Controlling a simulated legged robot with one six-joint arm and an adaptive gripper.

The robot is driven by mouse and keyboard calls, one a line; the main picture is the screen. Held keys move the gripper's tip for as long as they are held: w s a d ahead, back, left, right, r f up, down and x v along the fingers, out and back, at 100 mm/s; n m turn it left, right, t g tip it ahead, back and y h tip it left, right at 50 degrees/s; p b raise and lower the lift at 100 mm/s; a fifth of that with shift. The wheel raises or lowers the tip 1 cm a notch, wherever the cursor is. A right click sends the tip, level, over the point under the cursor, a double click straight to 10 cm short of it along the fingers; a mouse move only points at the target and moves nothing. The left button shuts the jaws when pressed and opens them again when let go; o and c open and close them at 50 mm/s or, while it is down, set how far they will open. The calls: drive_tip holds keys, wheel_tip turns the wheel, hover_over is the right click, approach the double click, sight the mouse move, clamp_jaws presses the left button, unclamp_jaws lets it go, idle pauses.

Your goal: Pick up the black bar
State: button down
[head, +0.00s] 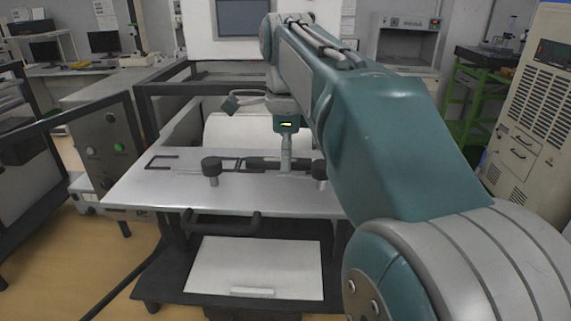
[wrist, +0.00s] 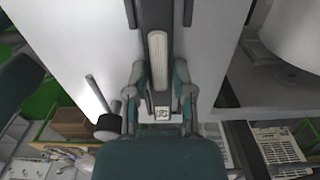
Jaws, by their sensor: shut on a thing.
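The black bar (head: 262,163) lies across the rear part of the white tabletop (head: 150,190) in the head view. My gripper (head: 286,165) comes down onto it from above, and its fingers are small and partly unclear there. In the wrist view my gripper (wrist: 160,98) has a finger on each side of the bar (wrist: 156,18), shut on it. A pale strip runs along the bar's face, and a small printed label shows between the fingers. I cannot tell whether the bar touches the tabletop.
Two black knobs stand on the tabletop, one left (head: 211,166) and one right (head: 319,170) of my gripper. A white roll (head: 235,132) sits behind. A black handle (head: 222,222) is at the front edge. A grey control box (head: 108,140) stands at left.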

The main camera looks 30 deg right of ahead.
drive_tip(key=shift+s+a, duration=0.1)
drive_tip(key=shift+a, duration=0.05)
drive_tip(key=shift+r, duration=0.1)
wheel_tip(320, 180, up, 10)
idle(0.7)
